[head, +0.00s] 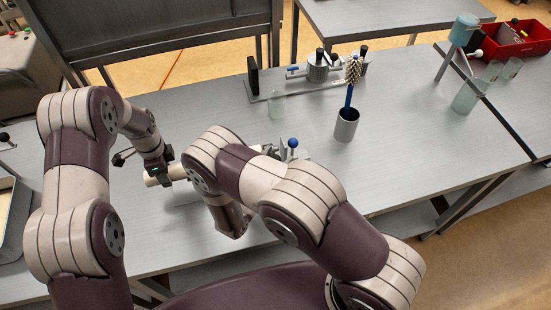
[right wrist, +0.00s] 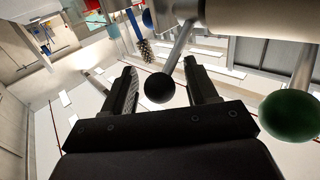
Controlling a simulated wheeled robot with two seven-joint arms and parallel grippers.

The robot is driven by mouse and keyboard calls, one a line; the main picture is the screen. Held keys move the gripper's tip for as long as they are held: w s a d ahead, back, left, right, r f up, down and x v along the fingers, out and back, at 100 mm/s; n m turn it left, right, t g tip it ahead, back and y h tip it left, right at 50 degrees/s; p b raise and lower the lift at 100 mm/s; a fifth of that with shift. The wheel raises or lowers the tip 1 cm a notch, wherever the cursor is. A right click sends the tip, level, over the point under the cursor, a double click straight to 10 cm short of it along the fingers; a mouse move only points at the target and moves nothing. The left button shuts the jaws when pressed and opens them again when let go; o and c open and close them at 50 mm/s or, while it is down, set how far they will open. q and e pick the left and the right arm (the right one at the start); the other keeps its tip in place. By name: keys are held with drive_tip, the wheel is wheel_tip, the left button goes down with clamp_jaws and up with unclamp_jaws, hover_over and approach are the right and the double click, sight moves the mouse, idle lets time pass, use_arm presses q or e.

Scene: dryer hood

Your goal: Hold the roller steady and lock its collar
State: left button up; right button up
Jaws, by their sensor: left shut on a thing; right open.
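The roller (head: 152,182) is a cream cylinder lying across the bench; my arms hide much of its middle. My left gripper (head: 166,174) is shut on it near its left end. In the right wrist view a pale cylinder, apparently the roller (right wrist: 262,18), crosses the top. A black ball knob (right wrist: 159,88) on a metal rod hangs from the mount beside it. My right gripper (right wrist: 158,66) is open, its fingers on either side of the knob and rod; contact cannot be told. In the head view my right arm hides its fingers. I cannot make out the collar itself.
A green ball (right wrist: 290,115) on a rod is right of my right gripper. A blue-knobbed lever (head: 292,143) stands near the roller's right end. A metal cup (head: 346,126) holds a blue-handled brush (head: 352,75). A glass beaker (head: 277,104) stands behind. The bench's right middle is clear.

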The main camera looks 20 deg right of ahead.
sight(272, 153)
clamp_jaws()
drive_tip(key=shift+w+r+n+g+y, duration=0.7)
drive_tip(key=shift+w+r+n+g, duration=0.25)
drive_tip(key=shift+n+g, duration=0.15)
drive_tip(key=shift+w+r+n+g+y, duration=0.3)
drive_tip(key=shift+w+n+g, duration=0.15)
drive_tip(key=shift+w+g, duration=0.1)
drive_tip(key=shift+w+r+n+g+y, duration=0.2)
drive_tip(key=shift+w+n+g+y, duration=0.1)
drive_tip(key=shift+w+n+g, duration=0.2)
drive_tip(key=shift+w+r+g, duration=0.1)
drive_tip(key=shift+w+g, duration=0.15)
drive_tip(key=shift+w, duration=0.1)
drive_tip(key=shift+w+r, duration=0.1)
drive_tip(key=shift+w, duration=0.35)
drive_tip(key=shift+w+r, duration=0.1)
drive_tip(key=shift+w, duration=0.45)
drive_tip(key=shift+w+a+r, duration=0.1)
drive_tip(key=shift+a, duration=0.1)
